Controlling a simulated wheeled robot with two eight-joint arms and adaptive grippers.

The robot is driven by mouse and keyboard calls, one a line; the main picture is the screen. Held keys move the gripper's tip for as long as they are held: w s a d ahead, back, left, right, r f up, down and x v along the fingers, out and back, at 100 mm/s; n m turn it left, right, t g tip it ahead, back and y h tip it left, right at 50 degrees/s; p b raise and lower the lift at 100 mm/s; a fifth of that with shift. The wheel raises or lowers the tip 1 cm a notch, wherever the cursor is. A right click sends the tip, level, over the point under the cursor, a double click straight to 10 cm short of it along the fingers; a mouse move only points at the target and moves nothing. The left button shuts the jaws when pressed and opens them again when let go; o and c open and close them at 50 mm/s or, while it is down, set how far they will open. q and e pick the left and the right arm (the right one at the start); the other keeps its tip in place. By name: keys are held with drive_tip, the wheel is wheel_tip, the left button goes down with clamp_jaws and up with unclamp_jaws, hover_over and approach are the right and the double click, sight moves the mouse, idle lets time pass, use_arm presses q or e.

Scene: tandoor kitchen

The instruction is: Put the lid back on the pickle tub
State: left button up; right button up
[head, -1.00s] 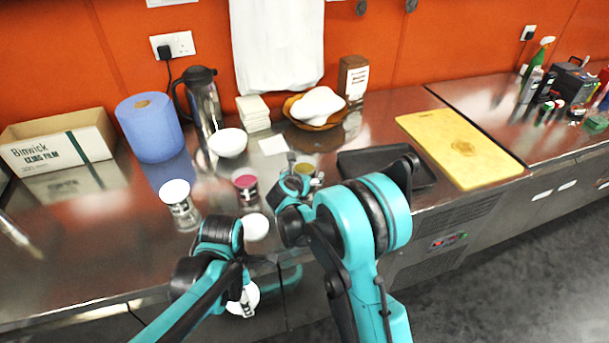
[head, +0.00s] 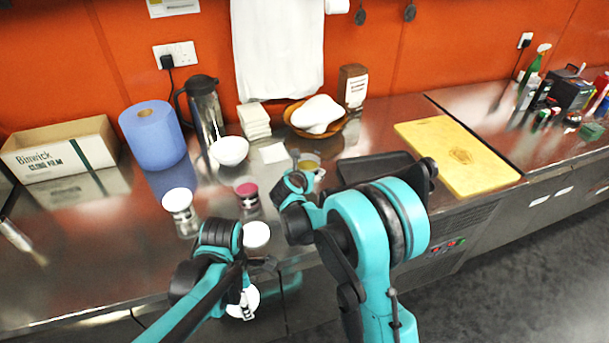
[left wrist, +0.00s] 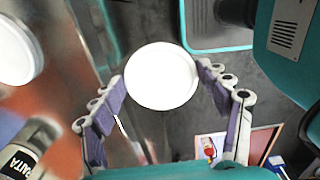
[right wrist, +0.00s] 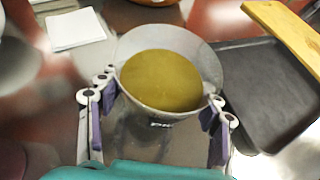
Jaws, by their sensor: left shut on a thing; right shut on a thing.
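My left gripper (left wrist: 162,92) is shut on a round white lid (left wrist: 162,76), with a finger at each side of its rim. In the head view this lid (head: 243,302) is in front of the counter's front edge, partly behind my left arm. My right gripper (right wrist: 158,108) is shut on an open, greyish tub (right wrist: 135,45) with olive-yellow contents, taken to be the pickle tub. In the head view the tub (head: 309,162) is at the middle of the counter, partly hidden by my right arm. Whether its base touches the counter is unclear.
A white round top (head: 256,234) is near the counter's front edge. A pink-topped jar (head: 247,190) and a white-topped jar (head: 179,205) stand left of the tub. A dark tray (head: 370,167) is to its right. A white bowl (head: 230,150) is behind.

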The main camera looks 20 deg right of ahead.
use_arm(q)
wheel_tip(320, 180, up, 4)
drive_tip(key=p, duration=0.3)
drive_tip(key=shift+f, duration=0.25)
use_arm(e)
drive_tip(key=s+d+r, duration=0.5)
drive_tip(key=d+r, duration=0.1)
drive_tip(key=d, duration=0.3)
drive_tip(key=shift+s, duration=0.15)
drive_tip(key=shift+d, duration=0.1)
drive_tip(key=o, duration=0.8)
drive_tip(key=shift+c, duration=0.2)
drive_tip(key=c, duration=1.1)
